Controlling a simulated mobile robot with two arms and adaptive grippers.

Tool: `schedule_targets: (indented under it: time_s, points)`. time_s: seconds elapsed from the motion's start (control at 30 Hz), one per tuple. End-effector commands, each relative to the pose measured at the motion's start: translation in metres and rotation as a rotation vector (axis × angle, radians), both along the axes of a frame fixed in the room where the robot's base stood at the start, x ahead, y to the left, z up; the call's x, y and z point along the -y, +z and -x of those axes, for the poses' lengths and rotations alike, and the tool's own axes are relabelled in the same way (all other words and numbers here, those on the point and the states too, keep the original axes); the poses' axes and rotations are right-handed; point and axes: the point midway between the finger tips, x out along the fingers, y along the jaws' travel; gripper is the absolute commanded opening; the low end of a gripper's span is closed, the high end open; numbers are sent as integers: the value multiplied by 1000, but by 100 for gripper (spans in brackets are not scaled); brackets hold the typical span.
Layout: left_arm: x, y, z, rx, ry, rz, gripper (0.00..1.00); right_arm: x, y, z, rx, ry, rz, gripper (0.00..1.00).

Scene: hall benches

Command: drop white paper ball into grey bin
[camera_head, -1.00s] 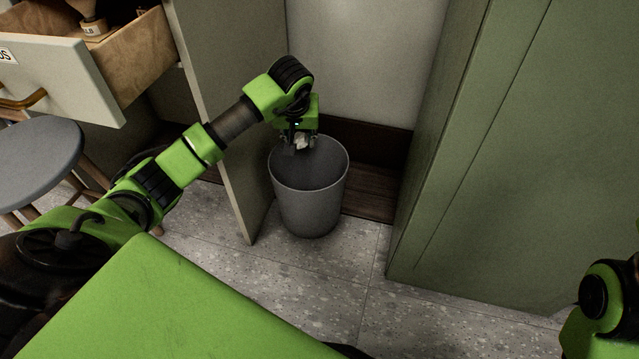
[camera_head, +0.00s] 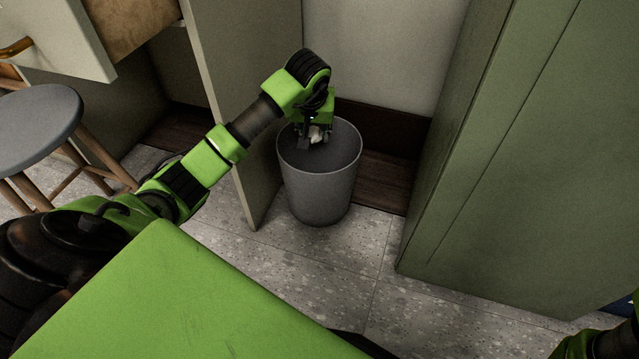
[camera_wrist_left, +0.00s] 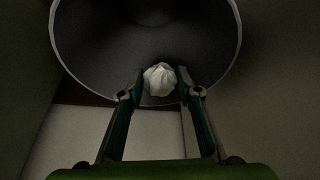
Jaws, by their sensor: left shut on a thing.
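The grey bin (camera_head: 322,193) stands upright on the floor between a pale panel and the green cabinet. My left gripper (camera_head: 315,138) points down at the bin's opening, over its far left part. It is shut on the white paper ball (camera_head: 316,133), which shows as a small crumpled lump between the fingertips. In the left wrist view the white paper ball (camera_wrist_left: 159,79) sits between the two fingers of my left gripper (camera_wrist_left: 160,88), with the grey bin (camera_wrist_left: 232,50) beneath. The bin's inside looks dark and empty. My right gripper is not in view.
A green cabinet (camera_head: 500,150) stands right of the bin. A pale panel (camera_head: 235,100) rises close on its left. A grey stool (camera_head: 38,115) and an open drawer (camera_head: 60,35) are at the left. Speckled floor (camera_head: 330,260) in front of the bin is clear.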

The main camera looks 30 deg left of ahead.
Motion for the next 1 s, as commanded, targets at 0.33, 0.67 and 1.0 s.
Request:
schedule_targets:
  time_s: [0.33,0.67,1.0]
  points:
    - [0,1,0,0,0,0,51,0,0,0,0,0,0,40]
    - [0,5,1,2,0,-1,51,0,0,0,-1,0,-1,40]
    - [11,64,21,5,-1,-5,51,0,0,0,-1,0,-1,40]
